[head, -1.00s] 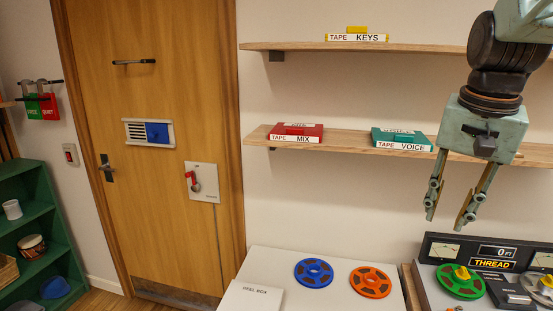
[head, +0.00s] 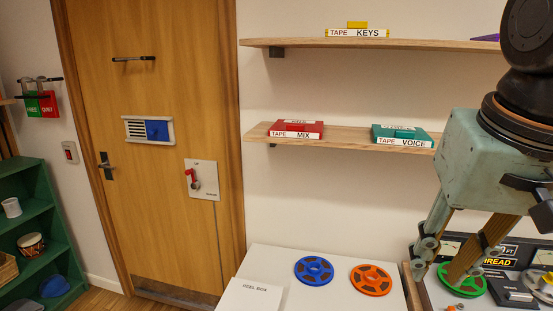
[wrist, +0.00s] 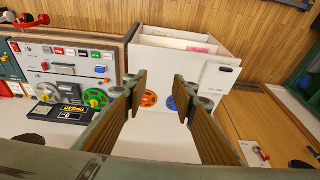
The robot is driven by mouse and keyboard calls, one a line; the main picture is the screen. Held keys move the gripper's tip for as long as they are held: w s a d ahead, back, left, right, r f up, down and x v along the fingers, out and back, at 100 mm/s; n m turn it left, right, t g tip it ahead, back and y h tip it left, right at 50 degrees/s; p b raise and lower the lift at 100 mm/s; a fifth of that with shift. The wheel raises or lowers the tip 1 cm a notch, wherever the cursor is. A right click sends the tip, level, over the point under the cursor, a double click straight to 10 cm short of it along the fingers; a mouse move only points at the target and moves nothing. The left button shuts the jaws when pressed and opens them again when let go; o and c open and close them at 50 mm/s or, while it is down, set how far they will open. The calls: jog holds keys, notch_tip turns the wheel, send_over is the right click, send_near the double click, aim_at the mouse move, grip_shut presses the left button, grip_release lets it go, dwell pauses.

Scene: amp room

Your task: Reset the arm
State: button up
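My gripper (head: 441,265) is at the right of the head view, in front of the tape machine (head: 520,275) and partly covering it. Its two fingers stand apart with nothing between them. In the wrist view the fingers of my gripper (wrist: 158,100) are also spread wide and empty, pointing toward the white reel box (wrist: 180,62). My arm's upper part runs out of the head view at the top right.
A blue reel (head: 314,270) and an orange reel (head: 371,280) lie on the white top. A green reel (head: 462,279) sits on the machine. Shelves hold the red MIX box (head: 296,130), teal VOICE box (head: 402,137) and KEYS box (head: 357,32). A door (head: 150,90) is at left.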

jog(key=s+a+f+n, duration=0.2)
jog(key=s+a+f, duration=0.1)
jog(key=s, duration=0.6)
jog(key=shift+a+f+n+t+b, duration=0.15)
jog(key=shift+a+n+t+b, duration=0.1)
jog(key=shift+n+t+b, duration=0.05)
dwell(0.6)
